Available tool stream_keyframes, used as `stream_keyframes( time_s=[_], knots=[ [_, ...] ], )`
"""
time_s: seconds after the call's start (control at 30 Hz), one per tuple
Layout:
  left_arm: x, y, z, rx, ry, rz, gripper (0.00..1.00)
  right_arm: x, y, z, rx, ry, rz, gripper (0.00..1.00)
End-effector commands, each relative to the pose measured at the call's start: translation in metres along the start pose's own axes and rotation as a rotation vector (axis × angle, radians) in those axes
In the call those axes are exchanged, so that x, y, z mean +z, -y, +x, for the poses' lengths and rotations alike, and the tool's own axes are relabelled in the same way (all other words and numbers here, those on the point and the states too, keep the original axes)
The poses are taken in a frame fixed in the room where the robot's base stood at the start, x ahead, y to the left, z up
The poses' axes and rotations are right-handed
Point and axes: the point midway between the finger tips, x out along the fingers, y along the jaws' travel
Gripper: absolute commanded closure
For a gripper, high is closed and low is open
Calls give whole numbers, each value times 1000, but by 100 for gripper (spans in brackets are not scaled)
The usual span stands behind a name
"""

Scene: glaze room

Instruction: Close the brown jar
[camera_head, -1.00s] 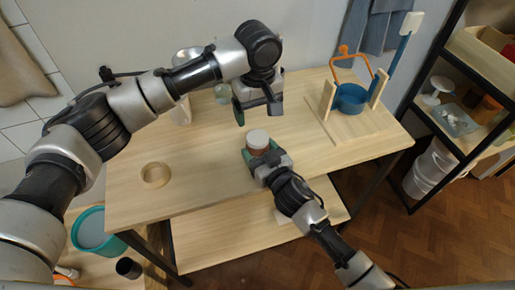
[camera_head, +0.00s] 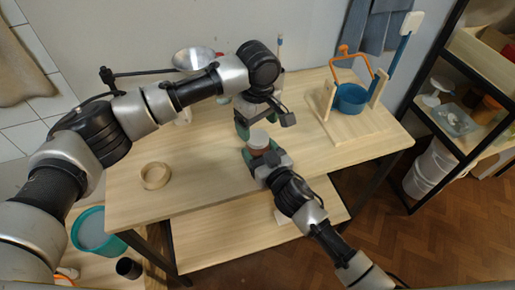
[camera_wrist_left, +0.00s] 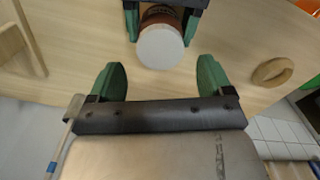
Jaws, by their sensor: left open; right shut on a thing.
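The brown jar (camera_head: 258,149) stands on the wooden table, with a white lid (camera_head: 258,137) on its top. In the left wrist view the white lid (camera_wrist_left: 160,47) faces the camera, with the brown jar body (camera_wrist_left: 161,15) behind it. My right gripper (camera_head: 262,157) is shut on the jar's body from the front. My left gripper (camera_head: 258,124) is open, above and just behind the jar. In the left wrist view its green fingers (camera_wrist_left: 155,80) are apart, with the lid ahead of them, not between them. Whether the lid is fully seated cannot be told.
A wooden ring (camera_head: 156,175) lies at the table's left. A wooden stand (camera_head: 333,129) with a blue pot (camera_head: 351,98) and orange handle is at the right. A metal bowl (camera_head: 193,58) is behind my left arm. The table's middle left is clear.

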Motion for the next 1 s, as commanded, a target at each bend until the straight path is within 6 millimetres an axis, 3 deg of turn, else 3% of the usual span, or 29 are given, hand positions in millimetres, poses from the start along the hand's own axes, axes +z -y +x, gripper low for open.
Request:
stream_keyframes(
  time_s=[0.1, 0.3, 0.67, 1.0],
  knots=[
    [0, 1, 19, -3, 0, -1, 20, 1, 0, 0, 0, 1, 0, 100],
    [0, 0, 37, -1, 0, 0, 20, 1, 0, 0, 0, 1, 0, 100],
    [0, 0, 41, 0, 0, 1, 21, 1, 0, 0, 0, 1, 0, 100],
    [0, 0, 40, 0, 0, 1, 70, 1, 0, 0, 0, 1, 0, 100]
  ],
)
